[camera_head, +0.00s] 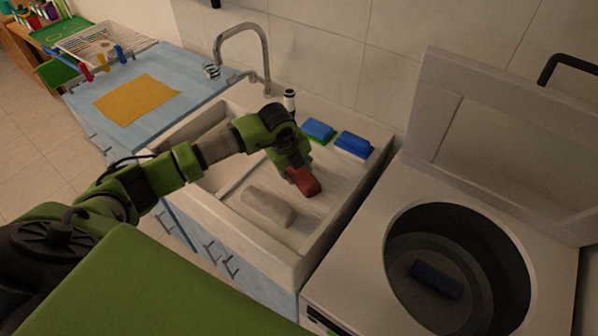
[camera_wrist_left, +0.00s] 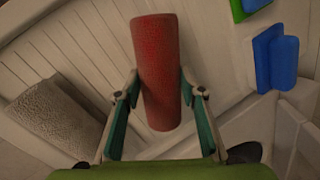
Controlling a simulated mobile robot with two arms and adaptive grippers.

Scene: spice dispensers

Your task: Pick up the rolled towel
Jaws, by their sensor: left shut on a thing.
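A red rolled towel (camera_head: 304,181) is at my left gripper over the sink's ribbed drainboard. In the left wrist view the red towel (camera_wrist_left: 157,70) lies lengthwise between the two fingers of my left gripper (camera_wrist_left: 160,112), which are shut on its near part. In the head view the left gripper (camera_head: 297,168) comes down on the towel from above and partly hides it. A greyish-white rolled towel (camera_head: 269,206) lies on the drainboard nearby, and it also shows in the left wrist view (camera_wrist_left: 52,115). I cannot tell whether the red towel touches the drainboard. My right gripper is not in view.
Two blue sponges (camera_head: 318,130) (camera_head: 353,144) lie at the back of the drainboard. A faucet (camera_head: 246,55) stands behind the basin. A yellow cloth (camera_head: 136,99) lies on the blue counter. An open washer (camera_head: 400,210) with a dark blue item (camera_head: 437,280) inside is at the right.

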